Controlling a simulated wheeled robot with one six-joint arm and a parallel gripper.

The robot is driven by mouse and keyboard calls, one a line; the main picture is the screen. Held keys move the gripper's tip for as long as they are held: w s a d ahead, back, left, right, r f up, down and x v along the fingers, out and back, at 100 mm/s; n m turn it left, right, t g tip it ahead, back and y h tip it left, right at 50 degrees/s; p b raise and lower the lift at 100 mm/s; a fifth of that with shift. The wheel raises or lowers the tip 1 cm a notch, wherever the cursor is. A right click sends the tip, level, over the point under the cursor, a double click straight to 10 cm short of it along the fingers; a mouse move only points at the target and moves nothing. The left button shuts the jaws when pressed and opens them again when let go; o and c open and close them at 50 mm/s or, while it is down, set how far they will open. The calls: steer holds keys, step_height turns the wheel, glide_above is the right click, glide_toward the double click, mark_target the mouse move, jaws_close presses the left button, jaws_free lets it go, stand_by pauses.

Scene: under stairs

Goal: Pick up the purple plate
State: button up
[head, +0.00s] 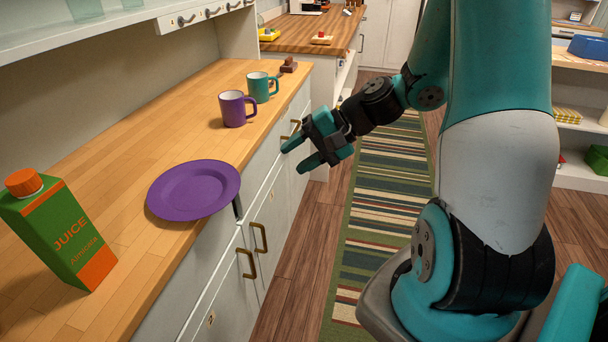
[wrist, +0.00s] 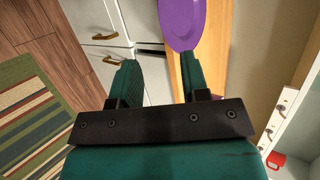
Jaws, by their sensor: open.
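The purple plate (head: 194,189) lies flat on the wooden counter, close to its front edge, in the head view. It also shows at the top of the wrist view (wrist: 182,22), beyond my right fingertip and partly cut off by the frame. My gripper (head: 292,157) is open and empty. It is in front of the counter, to the right of the plate and apart from it. In the wrist view my two teal fingers (wrist: 158,72) are spread, with the white cabinet front and the counter edge seen between them.
A green and orange juice carton (head: 62,230) stands left of the plate. A purple mug (head: 235,108) and a teal mug (head: 262,87) stand farther back on the counter (head: 115,165). A striped rug (head: 385,190) lies on the floor. The counter between plate and mugs is clear.

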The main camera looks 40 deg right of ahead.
mark_target(232, 198)
steer(key=shift+w+d+f+m+t, duration=0.15)
steer(key=shift+d+f+m+t, duration=0.3)
steer(key=shift+d, duration=0.25)
steer(key=x, duration=1.7)
steer(key=shift+a+f, duration=0.2)
steer(key=shift+a, duration=0.05)
jaws_close()
